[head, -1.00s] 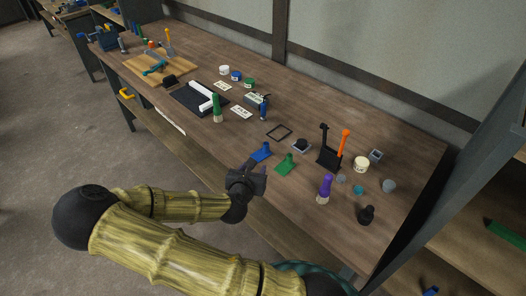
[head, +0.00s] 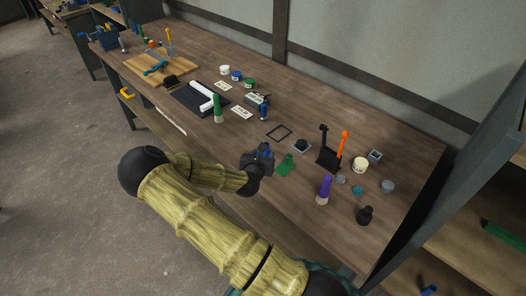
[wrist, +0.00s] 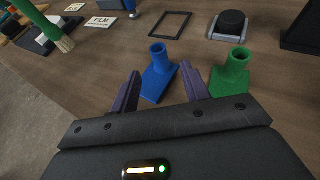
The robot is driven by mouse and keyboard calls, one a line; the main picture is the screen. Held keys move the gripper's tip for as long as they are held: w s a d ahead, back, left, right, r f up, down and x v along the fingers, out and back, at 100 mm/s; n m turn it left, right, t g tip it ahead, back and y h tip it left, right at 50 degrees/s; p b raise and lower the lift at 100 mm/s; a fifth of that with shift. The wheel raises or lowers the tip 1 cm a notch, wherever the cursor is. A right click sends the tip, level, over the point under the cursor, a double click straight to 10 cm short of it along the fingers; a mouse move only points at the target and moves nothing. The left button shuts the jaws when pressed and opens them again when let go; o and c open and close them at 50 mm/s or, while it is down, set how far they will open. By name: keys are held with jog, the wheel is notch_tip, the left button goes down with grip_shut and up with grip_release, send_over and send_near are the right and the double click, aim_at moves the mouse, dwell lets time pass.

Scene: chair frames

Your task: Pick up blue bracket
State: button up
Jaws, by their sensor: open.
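The blue bracket (wrist: 159,75) stands on the wooden bench, a flat foot with an upright round socket, in the middle of the wrist view. My gripper (wrist: 160,88) is open, with one finger on each side of the bracket's foot in that view. I cannot tell whether either finger touches it. In the head view my gripper (head: 263,156) hides most of the blue bracket, and only a bit of blue shows at the jaws. A similar green bracket (wrist: 232,75) stands close to the right finger; it also shows in the head view (head: 286,166).
A black square frame (head: 279,132) and a small device with a black knob (head: 302,146) lie behind the brackets. A black stand (head: 327,157) and a purple-handled tool (head: 324,189) are to the right. Bare bench lies left of the blue bracket.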

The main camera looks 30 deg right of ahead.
aim_at(266, 153)
dwell(0.3)
jog(key=p+x, duration=0.1)
jog(key=x, duration=0.3)
jog(key=shift+w+d+r+p, duration=0.15)
jog(key=shift+w+d+p, duration=0.05)
jog(key=shift+d+p, duration=0.1)
jog(key=shift+w+d+f, duration=0.1)
jog(key=shift+w+f, duration=0.15)
jog(key=shift+w, duration=0.05)
jog(key=shift+c, duration=0.5)
grip_shut()
